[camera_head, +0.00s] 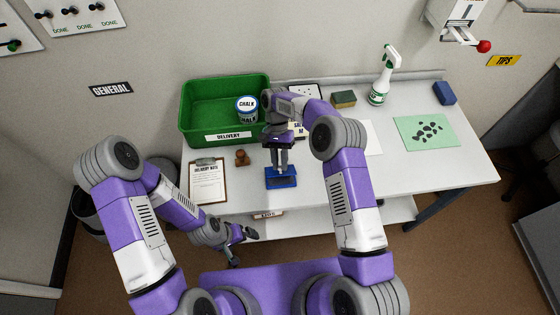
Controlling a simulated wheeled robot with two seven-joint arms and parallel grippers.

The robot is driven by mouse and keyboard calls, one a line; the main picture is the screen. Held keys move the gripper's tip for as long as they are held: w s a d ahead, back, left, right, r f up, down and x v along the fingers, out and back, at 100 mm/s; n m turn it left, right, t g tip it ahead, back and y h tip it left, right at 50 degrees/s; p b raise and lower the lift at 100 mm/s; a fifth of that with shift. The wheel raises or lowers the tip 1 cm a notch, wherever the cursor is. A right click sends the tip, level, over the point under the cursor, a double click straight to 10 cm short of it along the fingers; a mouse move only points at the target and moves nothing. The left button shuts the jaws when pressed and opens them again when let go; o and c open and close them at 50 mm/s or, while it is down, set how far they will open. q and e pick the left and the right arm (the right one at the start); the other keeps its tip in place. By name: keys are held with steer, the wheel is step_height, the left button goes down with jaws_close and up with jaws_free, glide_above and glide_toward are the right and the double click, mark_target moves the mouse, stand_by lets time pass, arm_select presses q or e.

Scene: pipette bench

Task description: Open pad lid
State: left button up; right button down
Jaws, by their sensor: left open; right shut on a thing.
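The small blue pad (270,184) lies on the white table near its front edge, with a dark rectangle showing in its front part. My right gripper (282,170) reaches down over the pad from behind and is shut on a part at its back, which looks like the blue lid. The fingers hide much of that part, so I cannot tell the lid's exact angle. My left gripper (243,248) is open and empty, low in front of the table's front edge and apart from the pad.
A green delivery crate (203,97) with a chalk tub (247,105) stands behind left. A brown object (242,158) and a clipboard (208,181) lie left of the pad. A spray bottle (379,88), sponge (344,98) and green sheet (425,132) are farther right. The front right is clear.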

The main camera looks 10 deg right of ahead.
steer(key=c, duration=1)
jaws_free()
steer(key=shift+v, duration=3.8)
steer(key=shift+r, duration=0.1)
